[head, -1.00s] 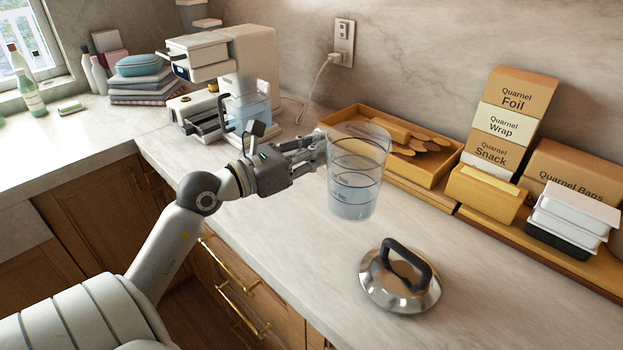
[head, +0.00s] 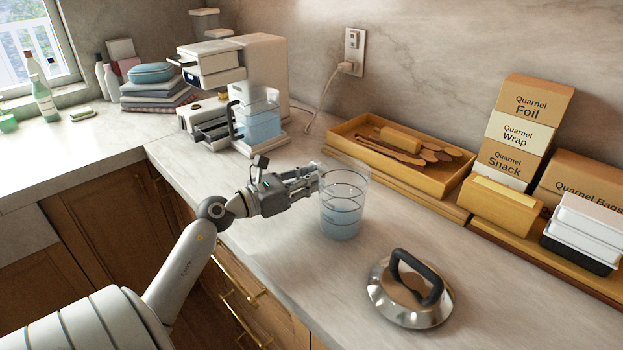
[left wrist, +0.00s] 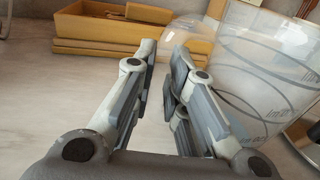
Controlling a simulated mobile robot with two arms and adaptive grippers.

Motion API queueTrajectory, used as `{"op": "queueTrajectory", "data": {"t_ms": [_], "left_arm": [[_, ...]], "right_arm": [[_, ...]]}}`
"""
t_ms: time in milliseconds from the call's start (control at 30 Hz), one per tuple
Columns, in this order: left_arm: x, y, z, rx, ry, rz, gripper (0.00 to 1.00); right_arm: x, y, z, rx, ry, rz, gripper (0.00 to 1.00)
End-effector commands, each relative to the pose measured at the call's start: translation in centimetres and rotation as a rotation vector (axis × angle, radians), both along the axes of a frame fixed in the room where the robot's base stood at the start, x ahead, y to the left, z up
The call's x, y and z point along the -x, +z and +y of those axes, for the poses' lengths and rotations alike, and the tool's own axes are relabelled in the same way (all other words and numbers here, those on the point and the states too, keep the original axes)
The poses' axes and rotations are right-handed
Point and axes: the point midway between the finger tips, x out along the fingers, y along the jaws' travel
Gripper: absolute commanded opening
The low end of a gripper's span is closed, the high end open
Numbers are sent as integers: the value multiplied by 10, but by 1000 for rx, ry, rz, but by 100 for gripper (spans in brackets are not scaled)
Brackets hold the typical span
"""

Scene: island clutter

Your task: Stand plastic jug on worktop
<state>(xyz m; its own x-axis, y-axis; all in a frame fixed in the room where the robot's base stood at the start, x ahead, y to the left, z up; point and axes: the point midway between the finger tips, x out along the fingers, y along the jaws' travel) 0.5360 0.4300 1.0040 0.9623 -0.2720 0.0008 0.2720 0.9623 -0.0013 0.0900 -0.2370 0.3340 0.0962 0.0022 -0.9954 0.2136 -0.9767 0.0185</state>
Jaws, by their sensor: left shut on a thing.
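The plastic jug (head: 342,212) is clear, with dark ring markings and bluish liquid in its lower part. It is upright over the worktop (head: 285,240), its base at or very near the surface; I cannot tell if it touches. My left gripper (head: 314,182) reaches in from the left at the jug's upper side and is shut on it. In the left wrist view the jug (left wrist: 270,75) fills the right side, beside the fingers (left wrist: 162,75); the exact grip point is unclear. My right gripper is out of view.
A metal lid with a black handle (head: 408,290) lies right of the jug. Behind are a wooden tray of utensils (head: 445,185), labelled boxes (head: 520,125) and stacked white containers (head: 585,225). A coffee machine (head: 262,65) stands back left.

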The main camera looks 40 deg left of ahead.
Motion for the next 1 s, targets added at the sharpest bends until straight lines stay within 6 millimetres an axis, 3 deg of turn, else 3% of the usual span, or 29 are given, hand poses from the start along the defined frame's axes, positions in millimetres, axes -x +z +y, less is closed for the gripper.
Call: {"op": "queueTrajectory", "data": {"t_ms": [233,267,400,800,1000], "left_arm": [[0,-3,0,1,0,-2,0],[0,-3,0,-1,0,0,16],[0,-3,0,0,0,1,34],[0,2,0,0,0,0,35],[27,-4,8,-2,2,4,35]], "right_arm": [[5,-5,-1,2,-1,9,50],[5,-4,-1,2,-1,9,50],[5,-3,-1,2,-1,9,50],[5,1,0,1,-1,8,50],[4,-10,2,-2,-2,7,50]]}}
